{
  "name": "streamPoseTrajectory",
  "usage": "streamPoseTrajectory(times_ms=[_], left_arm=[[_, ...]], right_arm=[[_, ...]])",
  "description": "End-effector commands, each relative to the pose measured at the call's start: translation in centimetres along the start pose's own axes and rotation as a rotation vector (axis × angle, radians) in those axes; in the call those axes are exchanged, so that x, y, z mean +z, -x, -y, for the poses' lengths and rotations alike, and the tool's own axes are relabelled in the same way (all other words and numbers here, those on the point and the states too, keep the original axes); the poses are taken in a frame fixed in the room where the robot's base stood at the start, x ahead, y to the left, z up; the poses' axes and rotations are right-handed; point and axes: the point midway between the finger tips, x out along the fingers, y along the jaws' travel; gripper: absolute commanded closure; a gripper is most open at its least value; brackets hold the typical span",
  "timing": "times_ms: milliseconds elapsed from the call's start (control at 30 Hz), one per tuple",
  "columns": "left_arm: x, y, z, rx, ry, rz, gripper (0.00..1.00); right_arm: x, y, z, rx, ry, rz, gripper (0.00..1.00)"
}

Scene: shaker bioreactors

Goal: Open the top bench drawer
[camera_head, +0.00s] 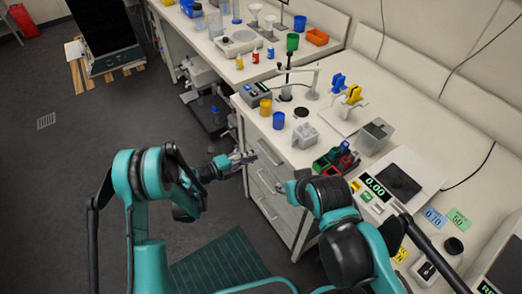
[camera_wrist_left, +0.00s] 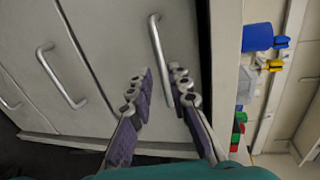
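The bench drawer stack (camera_head: 264,190) stands below the white benchtop and its drawers look shut. In the left wrist view the top drawer's handle (camera_wrist_left: 156,48) is the bar nearest the benchtop edge. My left gripper (camera_head: 250,158) is in front of the upper drawers in the head view. In the left wrist view (camera_wrist_left: 162,88) its two fingers are apart and empty, with the top handle just beyond the fingertips; I see no contact. My right arm is at the lower right of the head view; its gripper is mostly hidden behind the arm.
Lower drawers' handles (camera_wrist_left: 62,76) lie left of the top one in the wrist view. Open floor (camera_head: 100,140) lies left of the bench.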

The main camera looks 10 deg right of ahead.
Motion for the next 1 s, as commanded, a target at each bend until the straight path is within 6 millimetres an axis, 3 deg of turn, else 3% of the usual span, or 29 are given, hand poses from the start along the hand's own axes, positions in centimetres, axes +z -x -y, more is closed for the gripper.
streamPoseTrajectory(times_ms=[100, 333, 667, 700, 767, 1000], left_arm=[[-0.1, -2.3, -0.2, 0.000, -0.001, -0.002, 0.82], [0.0, -5.2, -0.1, -0.001, 0.000, 0.001, 0.82], [0.1, -5.8, 0.1, -0.002, 0.001, 0.004, 0.82], [0.1, -5.7, 0.1, -0.002, 0.001, 0.004, 0.85], [0.1, -5.7, 0.1, -0.002, 0.001, 0.003, 1.00], [0.1, -5.7, 0.1, -0.002, 0.001, 0.003, 1.00]], right_arm=[[0.5, -0.6, 0.0, 0.000, 0.000, 0.000, 0.60], [0.9, -1.2, 0.0, 0.000, 0.000, 0.000, 0.60], [0.9, -1.2, 0.0, 0.000, 0.000, 0.000, 0.60], [0.9, -1.2, 0.0, 0.000, 0.000, 0.000, 0.60], [0.9, -1.2, 0.0, 0.000, 0.000, 0.000, 0.60], [0.9, -1.2, 0.0, 0.000, 0.000, 0.000, 0.60]])
